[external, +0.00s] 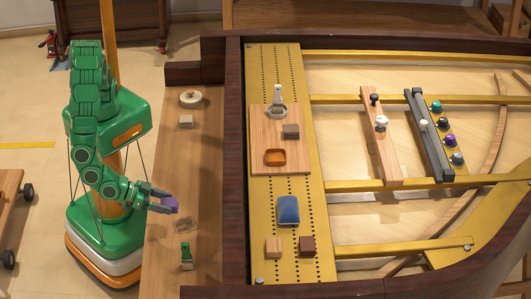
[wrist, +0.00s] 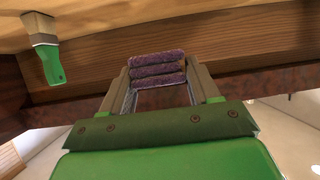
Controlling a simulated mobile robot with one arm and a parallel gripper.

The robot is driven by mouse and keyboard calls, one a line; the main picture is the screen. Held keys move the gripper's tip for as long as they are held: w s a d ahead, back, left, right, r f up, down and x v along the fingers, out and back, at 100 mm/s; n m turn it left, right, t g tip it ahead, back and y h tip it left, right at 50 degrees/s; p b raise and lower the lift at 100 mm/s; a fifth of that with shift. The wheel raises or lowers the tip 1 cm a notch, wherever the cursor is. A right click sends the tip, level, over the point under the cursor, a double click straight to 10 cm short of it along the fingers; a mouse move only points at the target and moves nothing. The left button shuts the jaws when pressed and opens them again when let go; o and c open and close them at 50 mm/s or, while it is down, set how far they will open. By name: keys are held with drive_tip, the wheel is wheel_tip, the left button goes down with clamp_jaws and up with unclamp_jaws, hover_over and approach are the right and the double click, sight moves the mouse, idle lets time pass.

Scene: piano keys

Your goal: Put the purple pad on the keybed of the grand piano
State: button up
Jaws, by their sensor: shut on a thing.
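The purple pad (external: 170,206) is held between the fingertips of my gripper (external: 163,201). The wrist view shows it as a ridged purple block (wrist: 158,70) between both fingers. My gripper is shut on it at the left edge of the wooden keybed (external: 213,210), which runs along the left side of the piano. In the external view the pad overlaps the keybed's edge; I cannot tell the gap below it. Part of the pad is hidden by the fingers.
A green-handled brush (external: 187,256) lies on the keybed's near part; it also shows in the wrist view (wrist: 45,48). A pale round object (external: 191,97) and a small beige block (external: 186,121) sit at its far end. The middle is largely clear, with a greyish patch (external: 183,224).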

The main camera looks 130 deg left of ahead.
sight(167, 229)
drive_tip(key=shift+f, duration=4.65)
drive_tip(key=shift+f, duration=0.15)
drive_tip(key=o, duration=1)
drive_tip(key=shift+o, duration=0.2)
drive_tip(key=shift+s+d+r, duration=0.15)
drive_tip(key=shift+r, duration=0.1)
drive_tip(key=v, duration=1.1)
drive_tip(key=shift+s+d, duration=0.15)
drive_tip(key=shift+s, duration=0.1)
drive_tip(key=shift+r, duration=0.15)
